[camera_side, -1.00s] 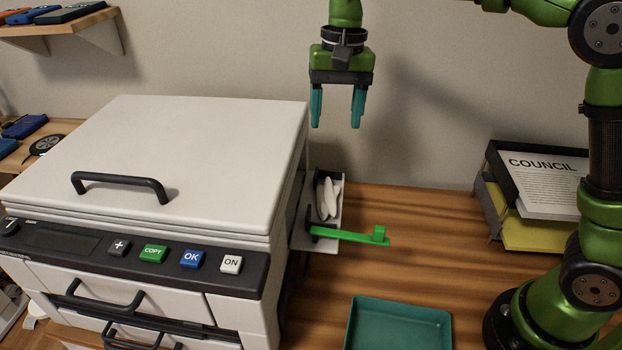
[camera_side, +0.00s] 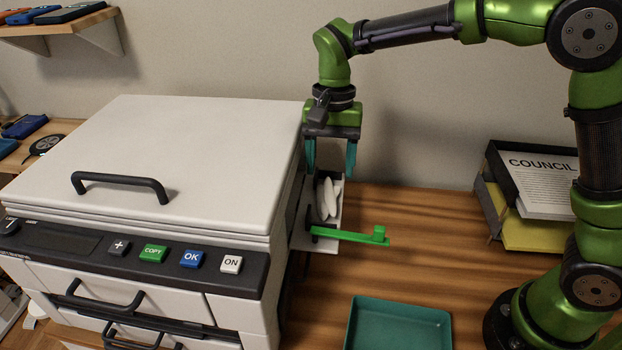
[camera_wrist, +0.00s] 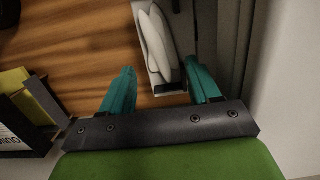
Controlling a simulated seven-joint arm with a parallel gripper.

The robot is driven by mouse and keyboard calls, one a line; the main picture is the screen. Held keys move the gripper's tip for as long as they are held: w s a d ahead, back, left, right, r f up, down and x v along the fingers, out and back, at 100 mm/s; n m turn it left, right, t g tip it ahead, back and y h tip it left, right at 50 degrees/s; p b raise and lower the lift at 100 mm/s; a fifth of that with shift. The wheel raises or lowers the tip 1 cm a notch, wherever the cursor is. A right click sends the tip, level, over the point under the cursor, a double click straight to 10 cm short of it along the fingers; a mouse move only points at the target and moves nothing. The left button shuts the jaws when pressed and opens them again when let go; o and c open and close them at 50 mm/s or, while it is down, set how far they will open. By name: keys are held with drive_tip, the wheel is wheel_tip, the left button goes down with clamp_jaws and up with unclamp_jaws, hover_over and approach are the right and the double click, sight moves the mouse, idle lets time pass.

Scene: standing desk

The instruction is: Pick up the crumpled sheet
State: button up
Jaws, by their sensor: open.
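The crumpled sheet (camera_side: 327,198) is white and folded into ridges. It sits in a narrow open compartment (camera_side: 334,244) on the right side of the copier (camera_side: 160,165), and it also shows in the wrist view (camera_wrist: 158,48). My gripper (camera_side: 331,170) is open and empty, with teal fingers pointing down just above and around the far end of the compartment. In the wrist view, my gripper (camera_wrist: 155,90) has its fingers apart, with the sheet ahead between and beyond the tips. I cannot tell the exact height gap.
A green lever (camera_side: 350,237) sticks out to the right from the compartment's near end. A teal tray (camera_side: 399,325) lies on the wooden desk in front. A paper rack (camera_side: 505,215) with a "COUNCIL" sheet stands at the right. The desk between is clear.

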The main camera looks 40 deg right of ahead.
sight(327, 195)
drive_tip(key=f, duration=0.3)
drive_tip(key=s+a+f, duration=0.1)
drive_tip(key=f, duration=0.1)
drive_tip(key=shift+a, duration=0.1)
drive_tip(key=c, duration=0.8)
